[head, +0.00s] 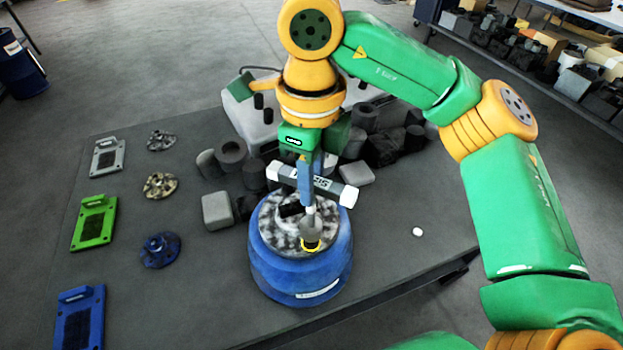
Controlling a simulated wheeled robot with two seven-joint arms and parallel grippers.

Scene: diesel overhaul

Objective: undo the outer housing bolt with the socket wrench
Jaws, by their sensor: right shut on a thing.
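The housing stands near the front of the table and has a mottled grey top. My left gripper is not in view.
Grey, green and blue plates (95,222) and several round flanged parts (160,250) lie on the left of the table (200,300). Dark cylinders and blocks (230,152) crowd behind the housing. A small white piece (417,232) lies on the clear right side.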

